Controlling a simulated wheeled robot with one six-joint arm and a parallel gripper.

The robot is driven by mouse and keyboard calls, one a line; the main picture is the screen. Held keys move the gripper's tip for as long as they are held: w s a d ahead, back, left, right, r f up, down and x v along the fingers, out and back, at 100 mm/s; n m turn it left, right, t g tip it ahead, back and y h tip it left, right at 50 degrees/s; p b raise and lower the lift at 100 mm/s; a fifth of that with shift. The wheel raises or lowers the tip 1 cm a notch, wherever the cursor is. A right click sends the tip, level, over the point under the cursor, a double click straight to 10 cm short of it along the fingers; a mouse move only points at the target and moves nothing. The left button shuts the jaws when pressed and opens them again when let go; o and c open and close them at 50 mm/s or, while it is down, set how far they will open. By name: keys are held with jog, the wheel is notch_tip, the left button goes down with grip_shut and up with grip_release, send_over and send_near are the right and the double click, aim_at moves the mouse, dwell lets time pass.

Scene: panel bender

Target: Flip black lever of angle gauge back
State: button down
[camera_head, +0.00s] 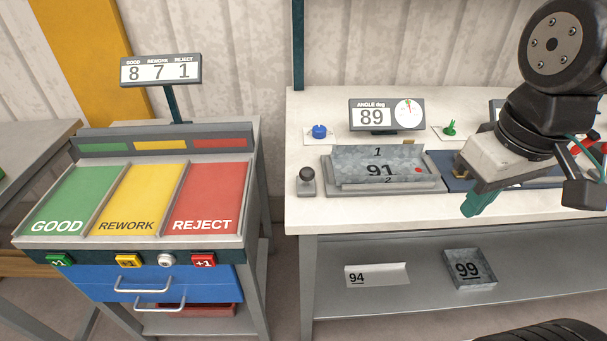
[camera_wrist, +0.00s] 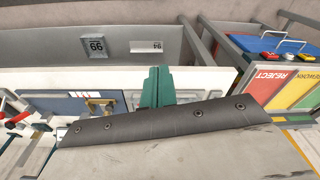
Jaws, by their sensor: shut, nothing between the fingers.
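The angle gauge is a grey fixture (camera_head: 436,186) on the white bench, with its display (camera_head: 387,115) reading 89 behind it. A metal panel marked 91 (camera_head: 395,169) sits in the fixture. A black-knobbed lever (camera_head: 307,175) stands on a small grey base at the fixture's left end; its tilt is hard to tell. My gripper (camera_head: 476,203) is to the right of the fixture, near the bench's front edge. Its teal fingers are shut and empty, well apart from the lever. The closed fingers (camera_wrist: 157,88) also show in the wrist view, where the lever is not visible.
Panels marked 94 (camera_head: 376,275) and 99 (camera_head: 469,268) lie on the lower shelf. The sorting stand (camera_head: 140,205) with green, yellow and red trays is on the left.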

jog(key=w+a+n, duration=0.4)
jog(key=w+n, duration=0.1)
jog(key=n, duration=0.2)
jog(key=n+g+y, duration=0.1)
jog(key=n+y, duration=0.1)
jog(key=n, duration=1.8)
send_near(307, 179)
jog(key=s+a, duration=0.3)
jog(key=s, duration=0.1)
jog(key=shift+a+r, duration=0.35)
jog(key=f, duration=0.3)
jog(key=a+f, duration=0.1)
jog(key=f, duration=0.5)
jog(key=shift+a+f, duration=0.1)
jog(key=shift+a, duration=0.2)
jog(key=w, duration=0.1)
jog(key=w+d, duration=0.1)
jog(key=shift+w+d, duration=0.3)
jog(key=shift+d, duration=0.05)
jog(key=shift+w+d, duration=0.25)
jog(key=shift+w, duration=0.15)
